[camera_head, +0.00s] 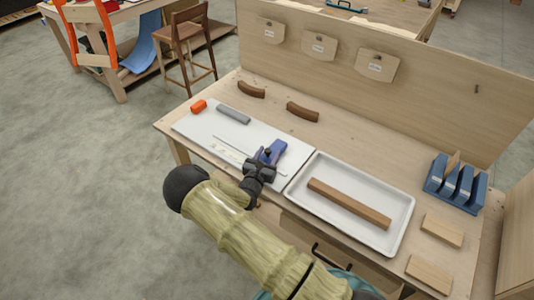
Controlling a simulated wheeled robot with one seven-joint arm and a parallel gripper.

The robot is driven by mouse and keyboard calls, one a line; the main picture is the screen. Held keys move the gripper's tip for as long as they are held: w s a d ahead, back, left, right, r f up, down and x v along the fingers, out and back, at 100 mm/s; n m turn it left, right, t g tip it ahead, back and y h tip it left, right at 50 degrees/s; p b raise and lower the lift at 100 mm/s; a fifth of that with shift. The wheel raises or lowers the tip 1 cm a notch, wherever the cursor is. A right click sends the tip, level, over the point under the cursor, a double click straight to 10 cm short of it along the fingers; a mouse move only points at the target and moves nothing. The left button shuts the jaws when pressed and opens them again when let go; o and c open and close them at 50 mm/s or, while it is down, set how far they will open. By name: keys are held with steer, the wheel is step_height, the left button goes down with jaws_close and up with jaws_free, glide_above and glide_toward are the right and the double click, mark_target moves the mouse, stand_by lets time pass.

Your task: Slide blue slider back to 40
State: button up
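The blue slider (271,152) sits on the right part of the white board (205,138), by a thin ruled strip (229,149) that runs along the board. The scale's numbers are too small to read. My gripper (262,165) is at the near side of the slider, touching or very close to it. Its dark fingers overlap the slider's near end, so I cannot tell whether they are open or closed around it. My arm comes in from the lower right and hides the table's front edge below the slider.
A white tray (400,225) with a wooden bar (348,203) stands right of the board. Two brown curved pieces (303,111) lie behind. A blue rack (455,190) stands far right.

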steer(key=shift+w+a, duration=0.1)
steer(key=shift+s+a, duration=0.2)
steer(key=shift+s, duration=0.2)
steer(key=b+v, duration=0.4)
steer(key=v, duration=1.2)
steer(key=shift+s, duration=0.2)
steer(key=shift+a+r, duration=0.1)
steer(key=shift+a, duration=0.05)
